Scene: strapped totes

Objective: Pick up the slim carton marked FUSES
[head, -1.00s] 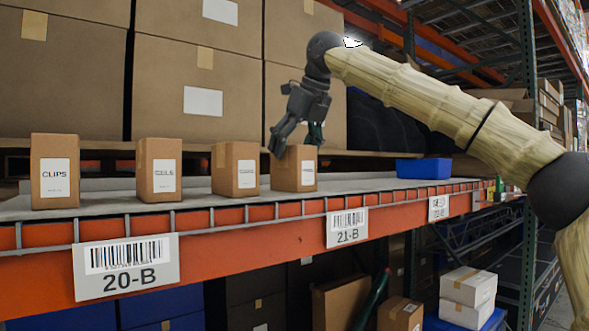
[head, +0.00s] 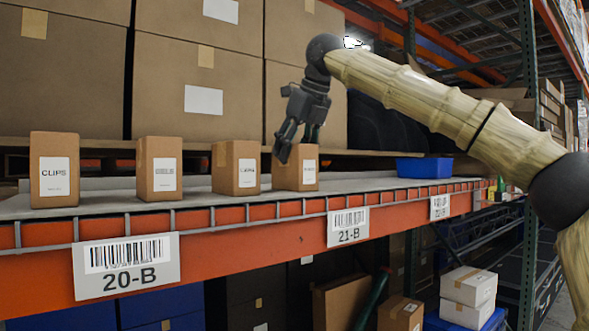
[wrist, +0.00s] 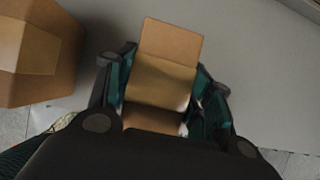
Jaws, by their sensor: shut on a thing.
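Several slim brown cartons stand upright in a row on the shelf. The rightmost carton (head: 295,177) has a white label whose word is too small to read for certain, so I cannot tell whether it is FUSES. My gripper (head: 297,147) reaches down onto this carton's top, fingers on either side. In the wrist view my gripper (wrist: 160,95) is shut on the carton (wrist: 160,80), which sits between the teal finger pads. The leftmost carton (head: 55,170) reads CLIPS. The second carton (head: 159,170) and third carton (head: 236,168) have labels I cannot read surely.
The third carton stands close left of the held one; a neighbouring carton (wrist: 35,50) shows left in the wrist view. A blue bin (head: 424,168) sits farther right on the shelf. Large boxes (head: 197,90) stand behind. A wire lip (head: 205,213) runs along the shelf's front.

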